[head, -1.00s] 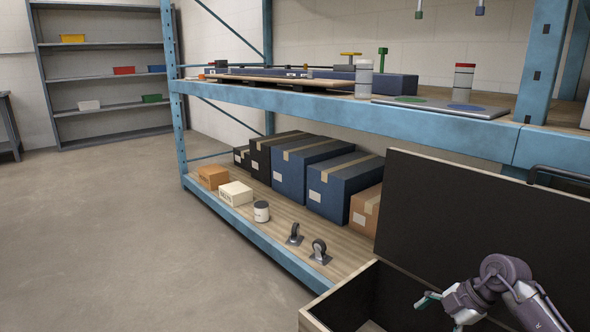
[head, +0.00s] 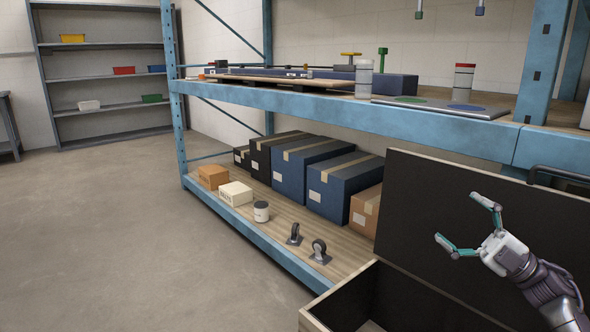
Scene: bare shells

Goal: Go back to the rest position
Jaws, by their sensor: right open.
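My right gripper (head: 463,221) is at the lower right of the head view, in front of the raised dark lid of an open chest (head: 420,190). Its two teal-padded fingers are spread wide and point up and to the left. Nothing is between them. My left gripper is not in view.
The chest's open box (head: 338,304) is below the gripper. Bare floor (head: 120,230) lies to the left.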

